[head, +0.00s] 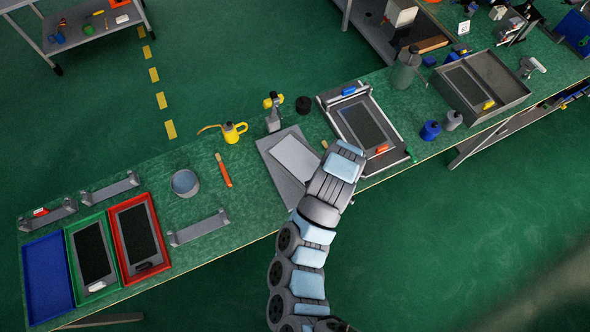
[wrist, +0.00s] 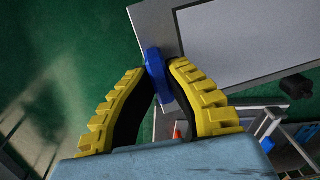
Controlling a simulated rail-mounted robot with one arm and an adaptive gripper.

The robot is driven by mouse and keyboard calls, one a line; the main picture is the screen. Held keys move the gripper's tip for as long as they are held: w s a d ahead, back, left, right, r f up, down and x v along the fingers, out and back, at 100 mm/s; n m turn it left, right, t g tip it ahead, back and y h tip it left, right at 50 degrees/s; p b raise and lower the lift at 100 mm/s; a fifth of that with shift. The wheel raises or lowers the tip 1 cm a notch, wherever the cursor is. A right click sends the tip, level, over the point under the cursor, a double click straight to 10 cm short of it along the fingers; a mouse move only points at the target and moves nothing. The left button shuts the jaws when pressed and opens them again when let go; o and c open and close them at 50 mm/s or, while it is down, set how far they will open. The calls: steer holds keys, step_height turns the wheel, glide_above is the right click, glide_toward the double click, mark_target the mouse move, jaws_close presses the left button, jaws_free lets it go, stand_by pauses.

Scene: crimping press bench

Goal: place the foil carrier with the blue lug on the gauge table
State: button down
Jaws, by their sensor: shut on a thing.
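The foil carrier, a flat grey plate with a light panel, fills the upper right of the wrist view (wrist: 235,38). Its blue lug (wrist: 155,62) sits on the near edge. My gripper (wrist: 162,72) is shut on the lug, one yellow finger on each side. In the head view the light panel (head: 294,158) lies over a grey plate shape (head: 268,146) on the middle of the bench, left of my gripper, which is hidden by my arm. I cannot tell how much of that grey is the gauge table, or whether the carrier touches it.
A press-like fixture (head: 329,101) with a blue block (head: 349,90) and an orange lug (head: 382,149) stands close on the right. A black cylinder (head: 303,105) and a grey-and-yellow tool (head: 272,119) stand behind. A brown-handled tool (head: 223,171) lies left; coloured trays (head: 48,276) fill the left end.

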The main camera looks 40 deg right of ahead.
mark_target(291, 194)
steer(key=s+d+f+m+b, duration=0.1)
steer(key=s+d+m, duration=0.3)
steer(key=s+d, duration=0.1)
steer(key=w+a+f, duration=0.2)
steer(key=w, duration=0.1)
steer(key=w+a+f, duration=0.2)
steer(key=w+f, duration=0.1)
steer(key=w+a+f, duration=0.3)
steer(key=w, duration=0.1)
steer(key=shift+f, duration=0.25)
steer(key=shift+w+a+f, duration=0.15)
steer(key=shift+w+f, duration=0.1)
steer(key=shift+f, duration=0.3)
steer(key=shift+w+a+f, duration=0.15)
steer(key=shift+w+f, duration=0.1)
steer(key=shift+f, duration=1.5)
steer(key=c, duration=1.2)
jaws_free()
steer(key=shift+r, duration=0.1)
